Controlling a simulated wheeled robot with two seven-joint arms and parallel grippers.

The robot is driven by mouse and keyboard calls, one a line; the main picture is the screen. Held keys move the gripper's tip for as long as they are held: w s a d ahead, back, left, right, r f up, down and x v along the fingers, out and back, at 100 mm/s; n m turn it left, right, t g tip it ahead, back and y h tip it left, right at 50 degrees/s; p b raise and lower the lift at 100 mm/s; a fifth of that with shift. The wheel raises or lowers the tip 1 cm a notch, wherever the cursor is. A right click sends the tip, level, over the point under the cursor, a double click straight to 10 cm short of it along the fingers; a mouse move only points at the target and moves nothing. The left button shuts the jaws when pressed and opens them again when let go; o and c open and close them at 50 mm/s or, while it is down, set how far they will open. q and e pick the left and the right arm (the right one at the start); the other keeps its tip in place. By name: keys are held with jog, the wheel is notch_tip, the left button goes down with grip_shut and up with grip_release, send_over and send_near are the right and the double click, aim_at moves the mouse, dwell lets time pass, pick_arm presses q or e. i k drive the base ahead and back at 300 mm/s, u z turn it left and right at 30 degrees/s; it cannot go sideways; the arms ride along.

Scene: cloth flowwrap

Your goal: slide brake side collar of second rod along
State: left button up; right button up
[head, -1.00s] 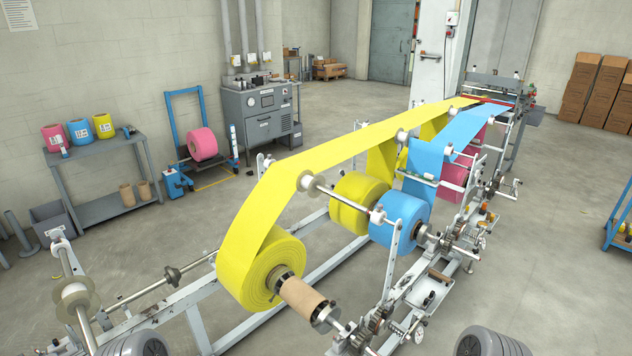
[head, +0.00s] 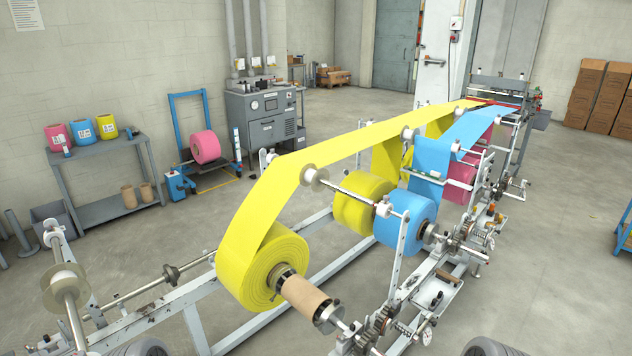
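A steel rod (head: 348,189) crosses above the near yellow roll (head: 262,267) and under the yellow web. Another rod (head: 76,324) stands at the near left with a pale disc collar (head: 66,287) and a white end piece (head: 53,230). I cannot tell by sight which rod counts as second. Neither of my grippers shows; only grey rounded parts, seemingly mine, appear at the bottom edge.
A blue roll (head: 404,222) and another yellow roll (head: 362,206) sit behind the near roll. Gears and handwheels (head: 382,320) line the frame's right side. A grey shelf (head: 108,165) and a machine cabinet (head: 262,118) stand at the back left.

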aim_at(384, 211)
jog(key=z, duration=1.85)
jog(key=i, duration=2.15)
jog(key=u, duration=3.15)
